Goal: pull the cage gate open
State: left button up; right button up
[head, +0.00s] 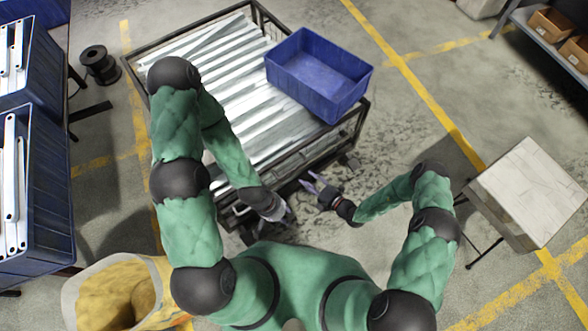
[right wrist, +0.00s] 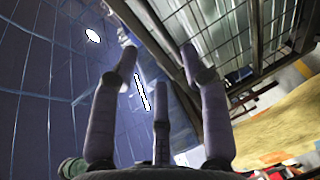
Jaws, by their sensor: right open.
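Dark bars of the cage also show at the upper right of the right wrist view (right wrist: 172,42). My right gripper (head: 311,181) is open and empty, just in front of the cage's near side. My left gripper (head: 285,216) is lower, near the cage's near left corner. Its fingers are small and partly hidden.
A blue crate (head: 318,65) rests on the cage's right part. Blue bins (head: 45,170) with brackets stand at the left, near a black spool (head: 98,64). A yellow-filled sack (head: 70,295) stands at the lower left. A pale-topped stand (head: 530,190) is at the right. Floor between it and the cage is clear.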

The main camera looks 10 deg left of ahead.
aim_at(294, 170)
jog(key=b+x, duration=0.2)
jog(key=x, duration=0.7)
jog(key=shift+a, duration=0.2)
grip_shut()
